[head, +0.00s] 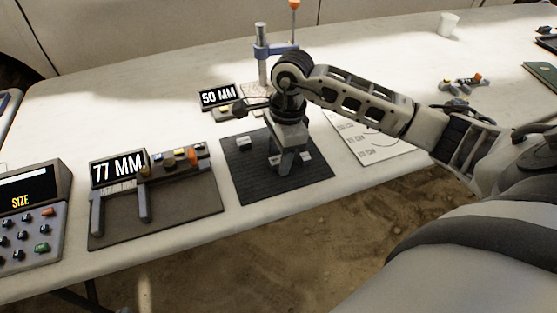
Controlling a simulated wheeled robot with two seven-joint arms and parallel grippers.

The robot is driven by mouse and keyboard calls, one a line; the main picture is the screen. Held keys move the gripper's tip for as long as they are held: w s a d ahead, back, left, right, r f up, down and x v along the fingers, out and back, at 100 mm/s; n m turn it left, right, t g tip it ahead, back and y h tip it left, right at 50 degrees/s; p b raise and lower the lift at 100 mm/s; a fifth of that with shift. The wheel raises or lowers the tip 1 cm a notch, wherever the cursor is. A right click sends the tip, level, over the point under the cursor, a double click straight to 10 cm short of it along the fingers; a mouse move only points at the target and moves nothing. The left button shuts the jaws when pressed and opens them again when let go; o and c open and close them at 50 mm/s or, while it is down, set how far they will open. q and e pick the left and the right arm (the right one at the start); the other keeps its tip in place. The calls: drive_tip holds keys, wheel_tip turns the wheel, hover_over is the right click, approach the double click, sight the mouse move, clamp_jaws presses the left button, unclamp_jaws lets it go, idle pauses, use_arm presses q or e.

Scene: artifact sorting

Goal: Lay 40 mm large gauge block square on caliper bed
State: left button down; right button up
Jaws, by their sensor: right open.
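My right gripper (287,163) is open and points down over the black ribbed mat (248,190). Its fingers reach close to the mat and partly hide what lies there. Pale gauge blocks lie on the mat: one at the upper left (243,142) and one right of the fingers (305,157). I cannot read any sizes on them. The caliper (122,197) lies left of the mat on a dark bed (180,220), and its display reads 77 MM. No block shows on the bed. My left gripper is not in view.
A keypad console marked SIZE (30,215) stands at the far left. Behind the mat is a height stand (262,55) with a 50 MM display (218,96). A printed sheet (375,140) lies right of the mat. A white cup (449,24) stands at the back.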

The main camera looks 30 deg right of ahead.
drive_tip(key=shift+f, duration=0.1)
drive_tip(key=shift+c, duration=0.4)
clamp_jaws()
